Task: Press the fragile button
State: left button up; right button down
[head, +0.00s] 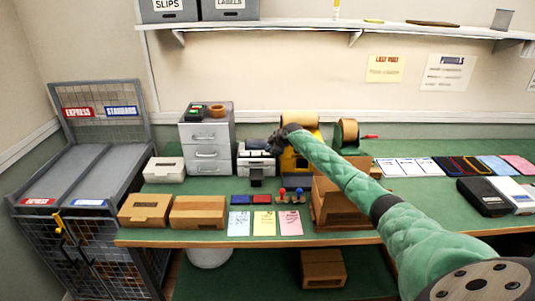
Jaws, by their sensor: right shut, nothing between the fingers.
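My right gripper (281,140) is shut and empty. It is small and dark at the end of my green-sleeved arm, in front of the upper part of a yellow machine (287,164) with a brown roll on top. I cannot tell whether it touches the machine. No button marked fragile can be made out; my gripper and forearm cover part of the machine's front. A grey and white printer-like device (256,160) stands just left of the machine. My left gripper is not in view.
Cardboard boxes (197,212) sit at the green table's front left, by a grey drawer cabinet (205,138). Red and blue-handled stamps (290,196) and coloured sheets (263,223) lie in front of the machine. A tape dispenser (346,134) stands behind my forearm.

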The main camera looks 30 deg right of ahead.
jog(key=shift+s+a+f, duration=0.15)
jog(key=shift+a+f, duration=0.2)
jog(key=shift+f, duration=0.4)
jog(key=shift+w+d+r, duration=0.3)
jog(key=shift+w+r, duration=0.05)
jog(key=shift+r, duration=0.2)
jog(key=shift+w+d+r+p, duration=0.1)
jog(key=shift+w+r+p, duration=0.1)
jog(key=shift+r, duration=0.35)
jog(key=shift+w+d+r+p, duration=0.1)
jog(key=shift+w+r+p, duration=0.05)
jog(key=shift+r, duration=0.35)
notch_tip(320, 180, up, 3)
jog(key=shift+s+r+p, duration=0.1)
jog(key=shift+s+p, duration=0.05)
jog(key=shift+p, duration=0.35)
jog(key=shift+d, duration=0.1)
